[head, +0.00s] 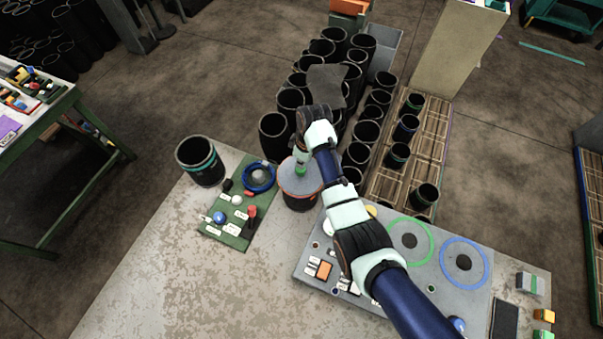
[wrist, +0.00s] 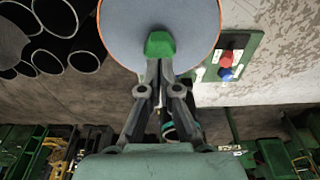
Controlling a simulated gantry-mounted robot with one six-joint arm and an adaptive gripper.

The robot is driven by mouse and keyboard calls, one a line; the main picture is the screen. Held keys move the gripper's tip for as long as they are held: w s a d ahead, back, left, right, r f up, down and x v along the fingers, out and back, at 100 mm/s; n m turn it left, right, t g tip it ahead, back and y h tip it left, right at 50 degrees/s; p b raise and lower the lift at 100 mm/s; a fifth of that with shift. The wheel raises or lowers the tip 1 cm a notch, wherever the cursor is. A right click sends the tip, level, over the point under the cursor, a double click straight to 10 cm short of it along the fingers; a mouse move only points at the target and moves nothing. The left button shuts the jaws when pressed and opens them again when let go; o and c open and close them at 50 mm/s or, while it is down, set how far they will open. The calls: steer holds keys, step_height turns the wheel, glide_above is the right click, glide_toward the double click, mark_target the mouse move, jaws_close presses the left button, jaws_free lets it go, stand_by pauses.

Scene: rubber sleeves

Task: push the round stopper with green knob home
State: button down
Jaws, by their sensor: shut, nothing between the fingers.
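The round stopper (head: 291,181) is a grey disc with a thin orange rim and a green knob (head: 300,170) at its middle. It sits on the mouth of a dark sleeve (head: 299,201) with an orange band, on the table. I cannot tell how deep it sits. In the wrist view the stopper (wrist: 185,22) fills the top middle, its green knob (wrist: 160,44) towards me. My gripper (head: 303,157) is over the stopper, fingers shut and empty. In the wrist view its fingertips (wrist: 160,66) are at the knob, touching or nearly so. The sleeve is hidden there.
Many black sleeves (head: 292,100) stand close behind. A green board (head: 238,225) with small parts and a blue ring lies left, with a teal-banded sleeve (head: 200,161) beyond it. A grey panel (head: 405,255) with coloured rings lies right. The table's front left is clear.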

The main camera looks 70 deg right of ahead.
steer(key=shift+f+b, duration=0.55)
steer(key=shift+f, duration=0.45)
stand_by(0.7)
step_height(320, 180, up, 7)
steer(key=p, duration=0.7)
steer(key=shift+r, duration=0.15)
